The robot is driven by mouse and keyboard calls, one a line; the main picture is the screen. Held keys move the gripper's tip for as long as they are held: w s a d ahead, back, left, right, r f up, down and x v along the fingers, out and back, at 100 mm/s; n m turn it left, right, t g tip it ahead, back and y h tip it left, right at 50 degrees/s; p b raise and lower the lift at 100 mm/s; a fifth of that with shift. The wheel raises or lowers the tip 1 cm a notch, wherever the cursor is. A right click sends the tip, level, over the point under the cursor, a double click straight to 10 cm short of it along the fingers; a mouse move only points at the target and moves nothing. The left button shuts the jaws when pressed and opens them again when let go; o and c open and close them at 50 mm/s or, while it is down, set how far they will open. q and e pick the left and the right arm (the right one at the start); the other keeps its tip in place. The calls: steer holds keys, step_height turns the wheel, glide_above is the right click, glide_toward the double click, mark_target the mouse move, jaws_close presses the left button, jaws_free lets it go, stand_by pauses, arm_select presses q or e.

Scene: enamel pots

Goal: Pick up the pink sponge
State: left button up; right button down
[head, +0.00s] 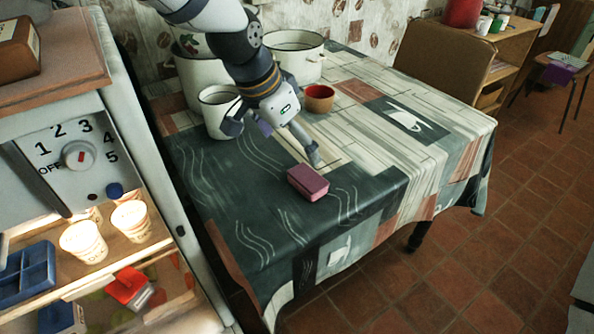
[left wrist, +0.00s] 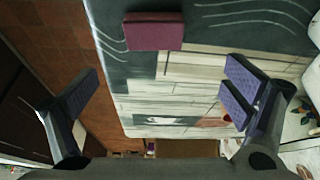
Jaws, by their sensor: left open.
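The pink sponge (head: 308,182) lies flat on the patterned tablecloth, near the front edge of the table. It also shows at the top middle of the left wrist view (left wrist: 154,31). My left gripper (head: 272,142) is open and empty above the table, with its fingers wide apart. It is behind and to the left of the sponge in the head view, with one fingertip close to the sponge's far side. In the left wrist view the sponge lies beyond the open fingers (left wrist: 160,95), not between them. My right gripper is in neither view.
A white enamel mug (head: 217,118) stands right beside my left gripper. A larger white pot (head: 296,58) and a brown-red bowl (head: 319,99) stand behind it. An open fridge (head: 150,215) borders the table's left side. The tablecloth (head: 232,195) left of the sponge is clear.

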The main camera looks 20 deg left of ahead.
mark_target(307, 177)
arm_select(q)
steer(key=x, duration=0.3)
steer(key=s+b+x, duration=0.1)
steer(key=x, duration=0.7)
steer(key=shift+s+d+f, duration=0.2)
steer(key=shift+s+f, duration=0.05)
steer(key=shift+w+f, duration=0.15)
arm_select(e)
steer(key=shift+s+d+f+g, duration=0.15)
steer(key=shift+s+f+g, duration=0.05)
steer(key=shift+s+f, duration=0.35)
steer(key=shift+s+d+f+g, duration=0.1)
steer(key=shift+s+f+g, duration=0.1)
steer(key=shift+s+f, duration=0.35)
arm_select(q)
steer(key=c, duration=1)
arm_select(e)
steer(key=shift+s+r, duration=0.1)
